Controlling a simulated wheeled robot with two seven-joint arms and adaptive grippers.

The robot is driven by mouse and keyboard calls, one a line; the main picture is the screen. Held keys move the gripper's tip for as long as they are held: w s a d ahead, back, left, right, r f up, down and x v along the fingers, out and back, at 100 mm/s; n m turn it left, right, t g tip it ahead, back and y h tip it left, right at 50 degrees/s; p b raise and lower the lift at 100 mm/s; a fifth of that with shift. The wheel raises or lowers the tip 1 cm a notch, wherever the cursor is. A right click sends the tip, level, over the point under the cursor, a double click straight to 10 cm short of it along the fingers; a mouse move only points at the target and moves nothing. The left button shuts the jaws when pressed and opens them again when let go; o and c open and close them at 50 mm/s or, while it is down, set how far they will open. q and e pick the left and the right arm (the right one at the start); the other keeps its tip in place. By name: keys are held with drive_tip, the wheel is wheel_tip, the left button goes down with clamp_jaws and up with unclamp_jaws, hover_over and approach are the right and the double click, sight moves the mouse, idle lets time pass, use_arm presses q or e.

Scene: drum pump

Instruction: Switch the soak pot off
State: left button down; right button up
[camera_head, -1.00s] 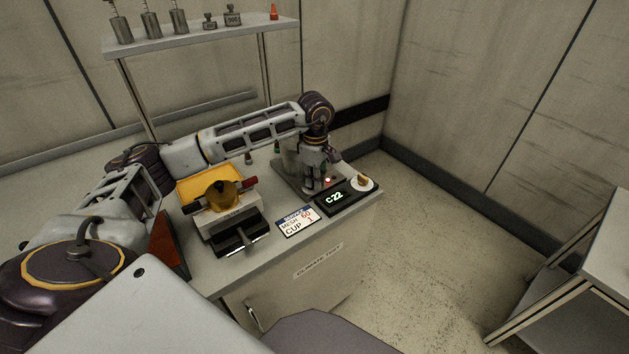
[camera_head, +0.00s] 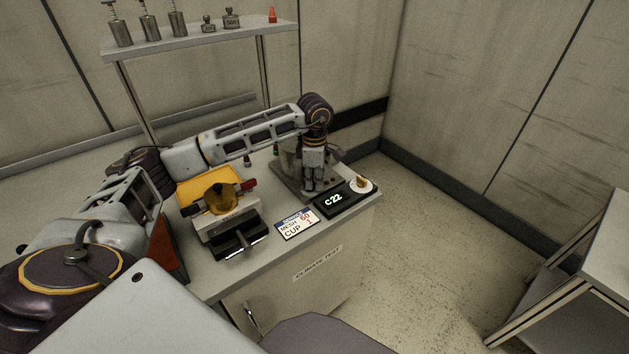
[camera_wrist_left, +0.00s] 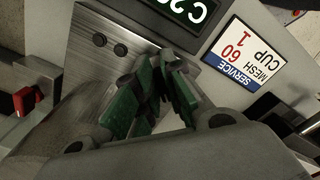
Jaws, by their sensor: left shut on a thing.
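The soak pot (camera_head: 289,160) is a grey metal vessel on a metal base plate (camera_wrist_left: 84,62) on the bench, partly hidden behind my left arm. Two small dark round lamps or buttons (camera_wrist_left: 110,45) sit on the plate, with no red glow. My left gripper (camera_head: 308,190) points down at the plate. In the left wrist view its green-padded fingertips (camera_wrist_left: 160,72) are close together, shut on a small part at the plate, likely the switch, which the fingers mostly hide. My right gripper is not in view.
A service card (camera_head: 297,223) lies in front. A yellow tray (camera_head: 207,187) and a device with a brass bowl (camera_head: 222,197) stand left. A shelf (camera_head: 195,40) holds weights behind.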

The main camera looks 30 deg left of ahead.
sight(314, 183)
use_arm(q)
drive_tip(key=c, duration=1.5)
unclamp_jaws()
drive_tip(key=shift+r, duration=0.15)
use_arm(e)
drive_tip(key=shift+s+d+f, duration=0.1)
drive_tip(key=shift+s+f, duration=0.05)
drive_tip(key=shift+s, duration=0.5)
use_arm(q)
drive_tip(key=shift+r, duration=0.55)
wheel_tip(314, 183, up, 11)
drive_tip(key=shift+f, duration=0.15)
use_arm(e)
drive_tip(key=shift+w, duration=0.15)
